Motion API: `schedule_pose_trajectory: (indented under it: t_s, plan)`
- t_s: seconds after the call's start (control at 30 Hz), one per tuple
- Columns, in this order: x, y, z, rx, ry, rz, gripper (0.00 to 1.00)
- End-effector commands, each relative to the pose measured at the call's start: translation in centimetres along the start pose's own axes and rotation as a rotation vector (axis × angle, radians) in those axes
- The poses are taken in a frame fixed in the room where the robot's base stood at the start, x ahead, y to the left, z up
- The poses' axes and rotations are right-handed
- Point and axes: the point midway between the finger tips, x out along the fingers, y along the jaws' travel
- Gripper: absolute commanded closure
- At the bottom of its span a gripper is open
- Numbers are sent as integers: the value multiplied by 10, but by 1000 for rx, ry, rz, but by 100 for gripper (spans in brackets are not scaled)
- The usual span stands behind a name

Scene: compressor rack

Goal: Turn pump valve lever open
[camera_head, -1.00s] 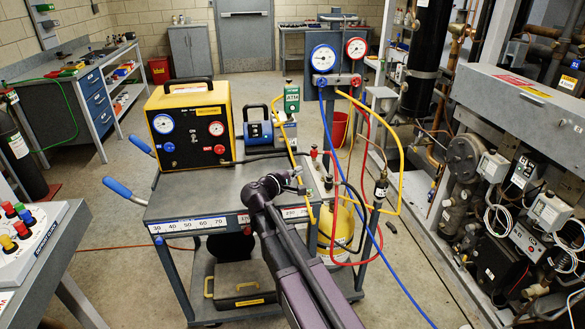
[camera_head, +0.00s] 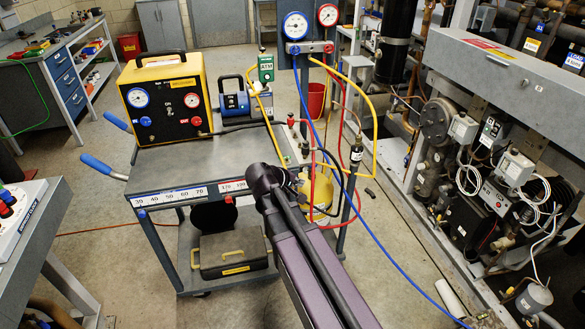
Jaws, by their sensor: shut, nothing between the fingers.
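The blue pump (camera_head: 235,103) with a black carry handle stands on the cart's top, right of the yellow-framed gauge box. A green ATM tag (camera_head: 266,68) stands just behind its right side. I cannot pick out the pump valve lever for certain at this size. A small red-topped fitting (camera_head: 291,120) stands to the right of the pump, near the cart's right edge. My arm rises from the bottom, and my gripper (camera_head: 297,182) is small and dark beyond its wrist, at the cart's front right. It is shut and empty, apart from the pump; its fingertips are hard to make out.
The gauge box (camera_head: 165,98) sits on the grey cart (camera_head: 165,170). Yellow, red and blue hoses hang from the gauge manifold (camera_head: 310,47) and loop right of my wrist. A yellow cylinder (camera_head: 318,190) stands behind my arm. The compressor rack (camera_head: 500,75) fills the right side.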

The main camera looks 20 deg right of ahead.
Motion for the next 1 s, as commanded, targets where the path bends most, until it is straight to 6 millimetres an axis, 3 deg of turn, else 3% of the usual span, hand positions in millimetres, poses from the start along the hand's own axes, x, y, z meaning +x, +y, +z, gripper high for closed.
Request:
schedule_pose_trajectory:
  t_s: [0.23, 0.5, 0.7, 1.0]
  plan:
    - [1, -50, 56, 172, -96, -329, 100]
    - [-23, -99, 96, 326, -194, -682, 100]
    - [-41, -117, 110, 384, -236, -844, 100]
    - [-47, -122, 113, 402, -249, -898, 100]
